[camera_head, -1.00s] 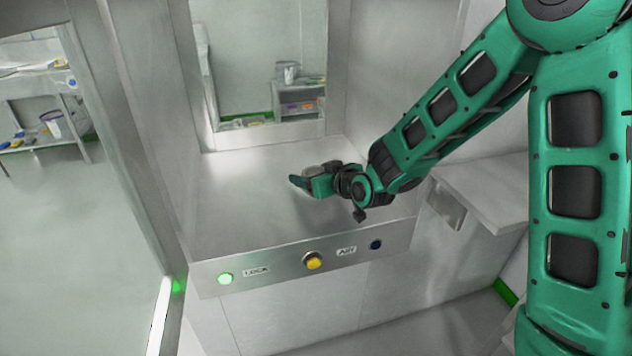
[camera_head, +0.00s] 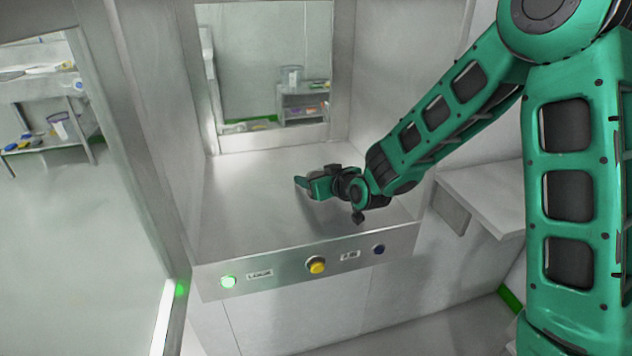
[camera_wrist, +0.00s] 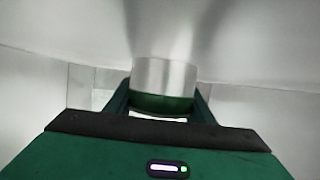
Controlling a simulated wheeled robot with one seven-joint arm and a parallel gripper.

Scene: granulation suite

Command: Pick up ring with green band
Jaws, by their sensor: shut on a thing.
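The ring with the green band (camera_wrist: 165,77) shows in the wrist view as a short silvery metal cylinder. Its dark green band runs round the end nearest my gripper. My gripper (camera_wrist: 163,97) is shut on it, with one green finger on each side. In the head view my gripper (camera_head: 303,184) is low over the metal floor of the chamber, pointing left. The ring cannot be made out there. I cannot tell whether the ring touches a surface.
The steel chamber floor (camera_head: 245,205) is otherwise bare. Its front panel carries a lit green button (camera_head: 228,281), a yellow button (camera_head: 316,265) and a dark blue button (camera_head: 378,249). A window (camera_head: 265,70) is at the back; a ledge (camera_head: 490,205) stands at right.

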